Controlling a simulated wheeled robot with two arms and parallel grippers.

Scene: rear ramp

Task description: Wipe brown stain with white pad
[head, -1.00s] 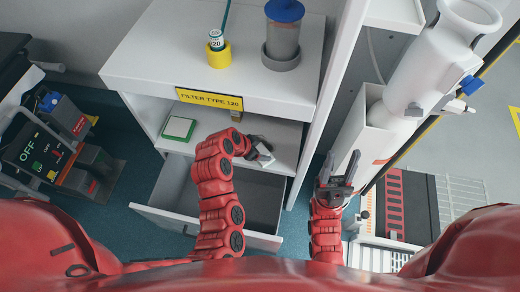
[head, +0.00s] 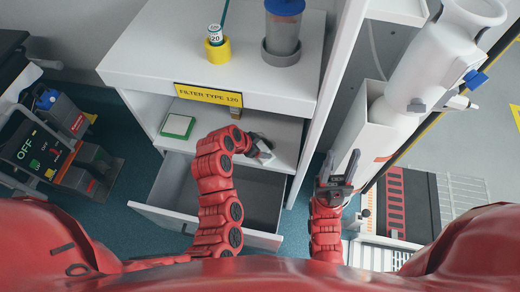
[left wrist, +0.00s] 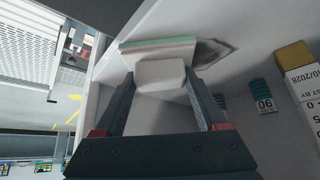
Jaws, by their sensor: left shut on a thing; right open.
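My left gripper (head: 262,148) reaches onto the lower shelf of the white cabinet. In the left wrist view the gripper (left wrist: 165,100) is shut on a white pad (left wrist: 160,74), a pale block with a green-edged face against the white surface. A dark brown stain (left wrist: 214,51) shows on that surface just right of the pad's face; the part behind the pad is hidden. In the head view I cannot make out the stain. My right gripper (head: 337,182) is open and empty, beside the cabinet's right side.
A green-and-white block (head: 178,126) lies on the shelf left of my left arm. An open drawer (head: 165,208) sticks out below. A yellow sign (head: 208,95) edges the top, which bears a yellow cup (head: 217,48) and blue-lidded jar (head: 284,35). A white cylinder (head: 440,62) stands right.

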